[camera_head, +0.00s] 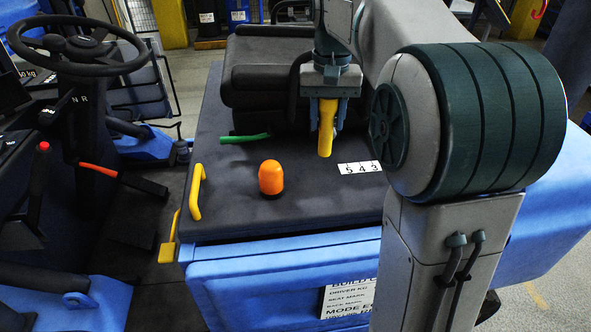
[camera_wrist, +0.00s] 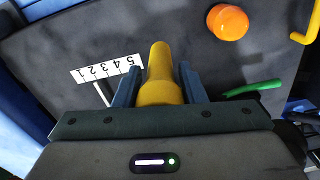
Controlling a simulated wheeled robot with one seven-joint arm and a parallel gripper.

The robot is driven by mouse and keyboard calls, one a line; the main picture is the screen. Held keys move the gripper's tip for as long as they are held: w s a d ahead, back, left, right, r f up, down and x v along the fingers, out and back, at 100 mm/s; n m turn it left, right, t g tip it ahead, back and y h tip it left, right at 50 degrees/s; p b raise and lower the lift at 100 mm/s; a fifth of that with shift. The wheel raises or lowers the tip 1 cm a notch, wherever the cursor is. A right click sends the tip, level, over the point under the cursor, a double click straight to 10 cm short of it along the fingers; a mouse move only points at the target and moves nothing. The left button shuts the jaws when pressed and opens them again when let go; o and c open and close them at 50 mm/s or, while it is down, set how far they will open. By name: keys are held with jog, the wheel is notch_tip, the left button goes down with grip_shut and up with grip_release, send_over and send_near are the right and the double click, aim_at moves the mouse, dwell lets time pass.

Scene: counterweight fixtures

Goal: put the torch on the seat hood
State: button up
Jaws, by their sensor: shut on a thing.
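A yellow torch (camera_head: 326,128) is held between the fingers of my gripper (camera_head: 327,108). In the wrist view the torch (camera_wrist: 161,76) sits between both fingers of my gripper (camera_wrist: 160,84), its narrower end pointing away from the palm. In the head view it hangs down, slightly tilted, over the seat hood (camera_head: 225,180). The dark grey top of the seat hood also fills much of the wrist view (camera_wrist: 215,65). I cannot tell whether the torch's lower end touches the hood.
On the hood are an orange beacon (camera_head: 271,178), a green handle (camera_head: 245,138), a yellow grab handle (camera_head: 196,192) and a white numbered plate (camera_head: 358,167). A dark seat (camera_head: 262,75) stands behind. A steering wheel (camera_head: 75,45) and levers are at left.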

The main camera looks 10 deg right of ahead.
aim_at(324, 155)
notch_tip(324, 155, down, 10)
jog(key=shift+r, duration=0.1)
dwell(0.4)
jog(key=shift+f, duration=0.2)
jog(key=o, duration=1.1)
jog(key=shift+c, duration=0.2)
jog(key=shift+r, duration=0.1)
notch_tip(324, 155, up, 12)
jog(key=shift+r, duration=0.1)
jog(key=s+f+n+t, duration=0.1)
jog(key=s+f, duration=0.5)
jog(key=s, duration=0.4)
jog(key=s+f+t, duration=0.2)
jog(key=s+f, duration=0.5)
jog(key=s, duration=0.4)
jog(key=shift+s+n, duration=0.15)
jog(key=shift+n, duration=0.25)
